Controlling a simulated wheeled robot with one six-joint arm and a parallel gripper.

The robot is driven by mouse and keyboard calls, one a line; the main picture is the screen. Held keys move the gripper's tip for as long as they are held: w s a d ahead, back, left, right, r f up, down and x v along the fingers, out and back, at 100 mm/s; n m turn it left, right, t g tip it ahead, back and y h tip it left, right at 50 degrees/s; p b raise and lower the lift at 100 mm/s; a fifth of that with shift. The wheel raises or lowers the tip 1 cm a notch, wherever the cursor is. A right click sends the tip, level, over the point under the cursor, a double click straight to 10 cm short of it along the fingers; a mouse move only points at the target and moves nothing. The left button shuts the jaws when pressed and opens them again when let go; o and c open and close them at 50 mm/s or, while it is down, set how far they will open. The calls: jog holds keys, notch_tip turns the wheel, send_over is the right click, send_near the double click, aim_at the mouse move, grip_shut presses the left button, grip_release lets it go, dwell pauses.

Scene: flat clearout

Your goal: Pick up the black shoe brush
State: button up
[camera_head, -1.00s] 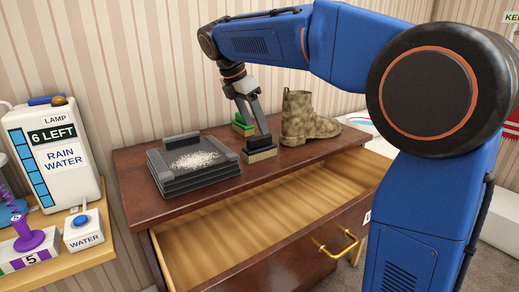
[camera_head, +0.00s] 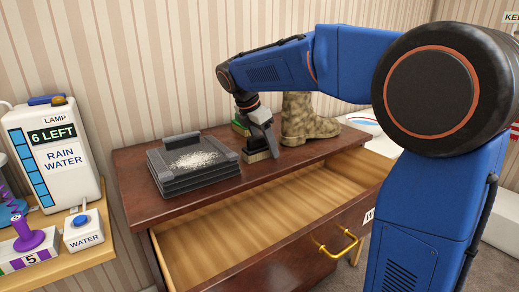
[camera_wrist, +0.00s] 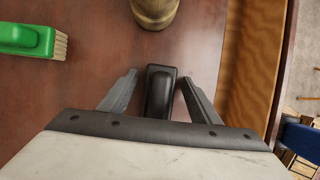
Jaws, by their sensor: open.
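The black shoe brush (camera_wrist: 160,92) lies on the dresser top, between the two fingers of my gripper (camera_wrist: 158,88) in the wrist view. In the head view the brush's pale bristles (camera_head: 262,156) show below my gripper (camera_head: 264,148), which hides most of its black back. My gripper is open, with a finger on each side of the brush and a visible gap to each in the wrist view. Whether the fingertips touch the dresser top cannot be told.
A green brush (camera_wrist: 28,40) lies to the left in the wrist view. A mottled boot (camera_head: 306,122) stands close on the right. A grey tray with white grains (camera_head: 170,182) sits on the left of the dresser top (camera_head: 135,200). The drawer (camera_head: 250,215) below is open.

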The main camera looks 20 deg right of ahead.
jog(key=shift+c, duration=0.6)
jog(key=c, duration=1.1)
jog(key=shift+c, duration=0.2)
notch_tip(320, 180, up, 10)
jog(key=shift+r, duration=0.1)
jog(key=shift+o, duration=1.2)
